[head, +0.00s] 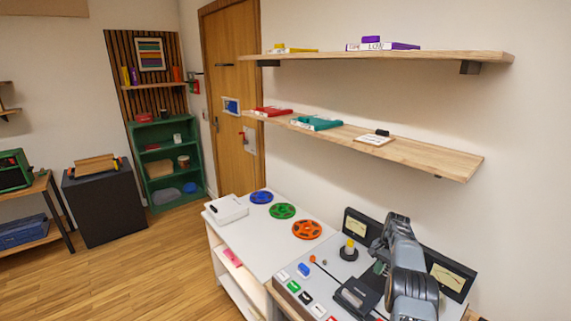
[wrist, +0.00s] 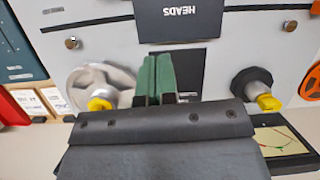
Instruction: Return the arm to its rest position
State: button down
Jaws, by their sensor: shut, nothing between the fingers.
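My gripper (wrist: 157,76) shows in the wrist view as two green fingers pressed together, with nothing between them. In the head view my arm reaches over the grey tape machine (head: 312,272), and the gripper (head: 379,268) is partly hidden by my arm. In the wrist view the fingers are in front of the machine's panel, near a black cover marked HEADS (wrist: 178,20). A silver spindle with a yellow part (wrist: 100,85) is left of the fingers. A black spindle with a yellow tip (wrist: 252,85) is to their right. I cannot tell whether the fingers touch the panel.
Two meters (head: 356,224) stand at the machine's back. Blue, green and orange reels (head: 307,230) and a white box (head: 227,208) lie on the white table beside it. Two wall shelves (head: 420,157) hang above. Open wooden floor (head: 150,270) lies to the left.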

jog(key=shift+s+a+f+n, duration=0.3)
jog(key=shift+s+f, duration=0.1)
jog(key=shift+s, duration=0.15)
jog(key=shift+s+a+f+n, duration=0.15)
jog(key=shift+s+f+n, duration=0.2)
jog(key=shift+s, duration=0.2)
jog(key=s+a+r+n+t+h, duration=0.2)
jog(key=s+a+r+n, duration=0.2)
jog(key=s+a+r, duration=0.65)
jog(key=s+a+r+n+t, duration=0.1)
jog(key=s+a+r, duration=0.2)
jog(key=s, duration=0.3)
jog(key=s+a+r+n+t+b, duration=0.1)
jog(key=s+a+r+n+t, duration=0.1)
jog(key=s+a+r, duration=0.2)
jog(key=s+a+r+n+t+h+b, duration=0.1)
jog(key=s+a+r+t, duration=0.1)
jog(key=s, duration=0.6)
notch_tip(320, 180, up, 3)
jog(key=shift+s+a+f, duration=0.1)
jog(key=shift+s+a, duration=0.2)
jog(key=shift+a, duration=0.4)
jog(key=shift+d, duration=0.1)
